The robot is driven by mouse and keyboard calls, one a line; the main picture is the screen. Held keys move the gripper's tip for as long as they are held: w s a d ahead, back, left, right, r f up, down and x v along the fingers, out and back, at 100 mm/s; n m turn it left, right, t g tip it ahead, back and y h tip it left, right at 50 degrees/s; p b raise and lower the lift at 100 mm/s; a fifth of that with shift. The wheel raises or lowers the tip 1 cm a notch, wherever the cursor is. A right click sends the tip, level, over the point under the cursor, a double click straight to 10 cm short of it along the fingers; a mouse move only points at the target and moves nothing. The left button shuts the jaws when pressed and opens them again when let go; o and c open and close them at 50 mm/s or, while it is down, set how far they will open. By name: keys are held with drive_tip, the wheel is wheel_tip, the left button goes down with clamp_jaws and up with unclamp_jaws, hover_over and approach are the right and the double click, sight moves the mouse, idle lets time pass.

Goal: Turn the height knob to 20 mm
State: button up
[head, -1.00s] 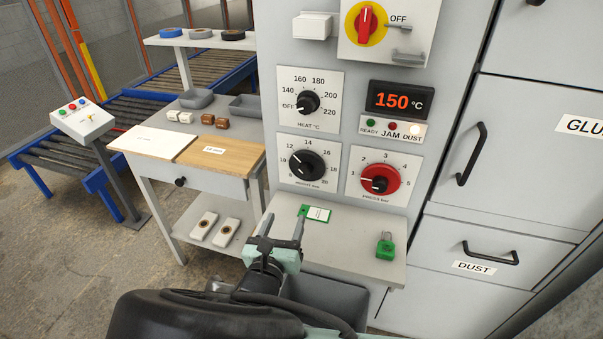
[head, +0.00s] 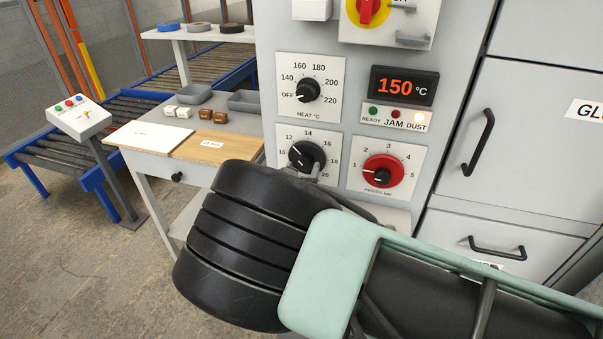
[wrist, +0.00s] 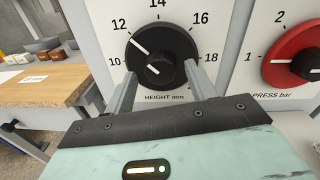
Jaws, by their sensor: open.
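The height knob (wrist: 162,58) is a round black dial on a white plate marked in mm. Its white pointer line aims up-left, close to the 12 mark.
The red pressure knob (head: 382,171) sits just right of the height knob, and the black heat knob (head: 308,90) is above it. A display (head: 404,93) reads 150 °C. A side table (head: 190,153) with trays and small blocks stands to the left.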

drive_tip(key=c, duration=1)
